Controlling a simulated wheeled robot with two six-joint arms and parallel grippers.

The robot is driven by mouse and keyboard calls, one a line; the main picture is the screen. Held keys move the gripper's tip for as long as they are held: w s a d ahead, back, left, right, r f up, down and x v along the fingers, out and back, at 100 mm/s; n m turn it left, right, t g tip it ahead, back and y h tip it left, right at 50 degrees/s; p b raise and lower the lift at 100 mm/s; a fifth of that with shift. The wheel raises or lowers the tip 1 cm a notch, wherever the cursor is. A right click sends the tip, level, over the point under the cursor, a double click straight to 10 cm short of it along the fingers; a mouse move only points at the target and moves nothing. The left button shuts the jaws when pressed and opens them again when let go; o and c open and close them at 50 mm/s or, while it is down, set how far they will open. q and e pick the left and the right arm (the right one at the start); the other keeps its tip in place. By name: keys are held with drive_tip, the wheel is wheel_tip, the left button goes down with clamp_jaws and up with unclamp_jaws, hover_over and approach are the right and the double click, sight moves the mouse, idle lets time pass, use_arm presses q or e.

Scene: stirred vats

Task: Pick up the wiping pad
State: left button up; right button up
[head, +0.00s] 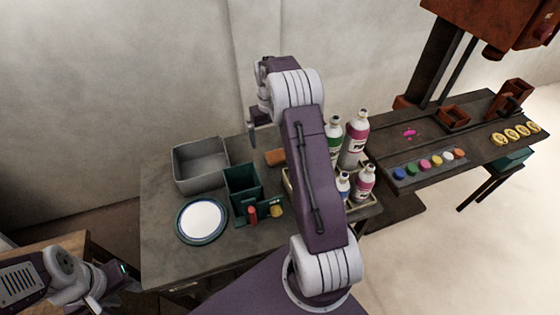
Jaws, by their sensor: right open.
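An orange-brown block (275,157), which looks like the wiping pad, lies on the dark table (165,262) behind the green bin. Its right side is close to my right arm in the picture and may be partly hidden by it. My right gripper (252,138) is open, pointing down above the back of the table, to the left of the block and apart from it. My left gripper (124,272) is low at the left, beside the table's front left; its fingers are too small to read.
A grey tub (200,165), a dark green bin (242,184) and a round white plate (202,221) stand on the left. A red-capped item and a yellow item sit before the bin. Several bottles (357,137) stand right of my arm. A second bench (400,150) holds coloured pots.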

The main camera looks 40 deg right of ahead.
sight(278, 155)
drive_tip(key=shift+m, duration=0.4)
drive_tip(key=d+f, duration=0.1)
drive_tip(key=d, duration=0.1)
drive_tip(key=w+d+f, duration=0.1)
drive_tip(key=f, duration=0.1)
drive_tip(key=shift+d+f, duration=0.1)
drive_tip(key=shift+d, duration=0.3)
drive_tip(key=shift+s+f, duration=0.15)
drive_tip(key=shift+s, duration=0.05)
wheel_tip(278, 155, down, 9)
drive_tip(key=shift+r+b, duration=0.2)
drive_tip(key=shift+b, duration=0.25)
drive_tip(key=shift+r, duration=0.1)
drive_tip(key=c, duration=1.2)
